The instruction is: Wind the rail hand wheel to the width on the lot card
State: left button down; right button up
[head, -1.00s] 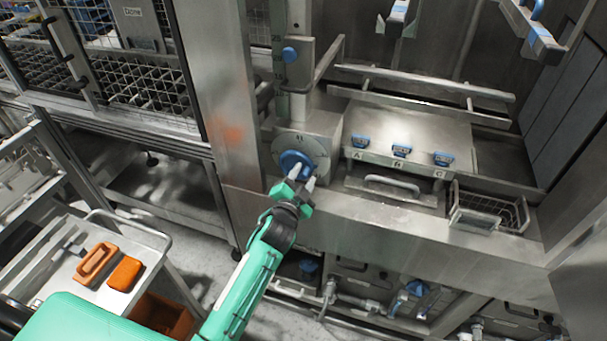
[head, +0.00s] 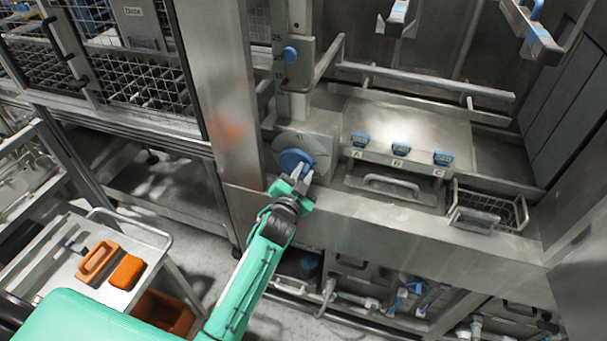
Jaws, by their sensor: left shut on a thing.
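The rail hand wheel is a blue knob (head: 291,159) on a round grey dial plate (head: 318,146) with small markings, fixed to the front of the washer. My left gripper (head: 299,180) is shut on the lower part of the blue knob, and its fingers hide part of it. The dial markings are too small to read surely. I see no lot card that I can read. My right gripper is not in view.
A wire basket (head: 487,210) hangs further right. A steel post (head: 222,90) stands close left of the dial. A cart (head: 75,275) with orange items is at lower left.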

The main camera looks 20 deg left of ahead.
pick_arm(q)
jog(key=shift+r, duration=0.2)
jog(key=c, duration=1.5)
grip_release()
jog(key=shift+o, duration=1)
jog(key=shift+f, duration=0.1)
jog(key=s+b, duration=0.4)
jog(key=s, duration=0.9)
jog(key=shift+s+a, duration=0.3)
jog(key=shift+s, duration=0.1)
